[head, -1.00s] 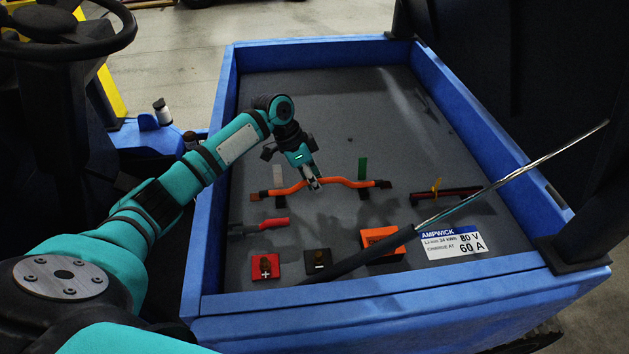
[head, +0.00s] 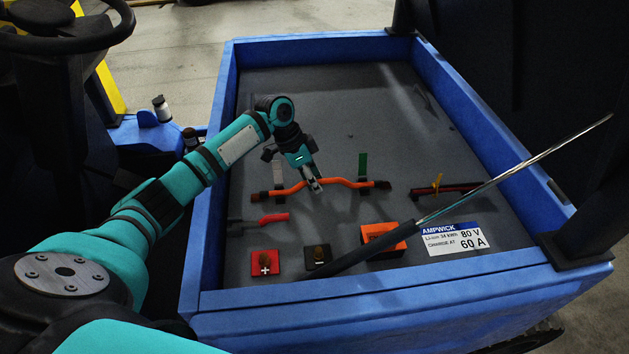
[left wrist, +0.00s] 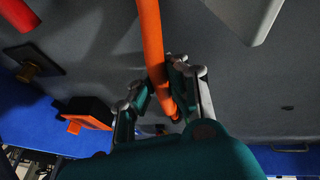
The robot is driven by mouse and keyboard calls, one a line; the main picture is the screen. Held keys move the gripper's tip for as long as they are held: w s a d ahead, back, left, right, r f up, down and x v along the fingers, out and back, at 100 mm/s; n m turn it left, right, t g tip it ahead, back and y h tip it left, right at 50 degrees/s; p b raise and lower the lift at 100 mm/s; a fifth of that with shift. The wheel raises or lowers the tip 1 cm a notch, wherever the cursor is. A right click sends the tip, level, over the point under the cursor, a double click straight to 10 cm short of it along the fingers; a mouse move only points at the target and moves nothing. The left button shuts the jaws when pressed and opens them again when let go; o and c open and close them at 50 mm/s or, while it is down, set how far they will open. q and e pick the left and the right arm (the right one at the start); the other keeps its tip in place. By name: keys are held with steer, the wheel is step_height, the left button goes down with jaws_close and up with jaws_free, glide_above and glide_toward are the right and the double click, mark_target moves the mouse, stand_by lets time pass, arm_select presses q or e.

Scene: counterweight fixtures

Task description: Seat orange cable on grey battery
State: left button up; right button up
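The orange cable (head: 345,182) runs left to right above the grey battery top (head: 320,115), with dark ends. A pale upright tag (head: 278,173) and a green upright tag (head: 362,164) stand just behind it, with small dark pieces below the cable near each. My left gripper (head: 314,186) is around the middle of the cable and appears shut on it. In the left wrist view, the cable (left wrist: 151,40) passes between the fingers (left wrist: 170,100). Whether the cable touches what is below it cannot be told. My right gripper is not in view.
Blue walls (head: 232,110) enclose the grey top. In front are a red plus block (head: 265,263), a black minus block (head: 317,259), an orange block (head: 378,234) and a red-handled piece (head: 273,218). A rod (head: 510,172) crosses the right side. The far area is clear.

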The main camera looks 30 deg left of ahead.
arm_select(q)
steer(key=o, duration=0.5)
steer(key=shift+o, duration=0.2)
steer(key=shift+r, duration=0.1)
steer(key=v, duration=1.2)
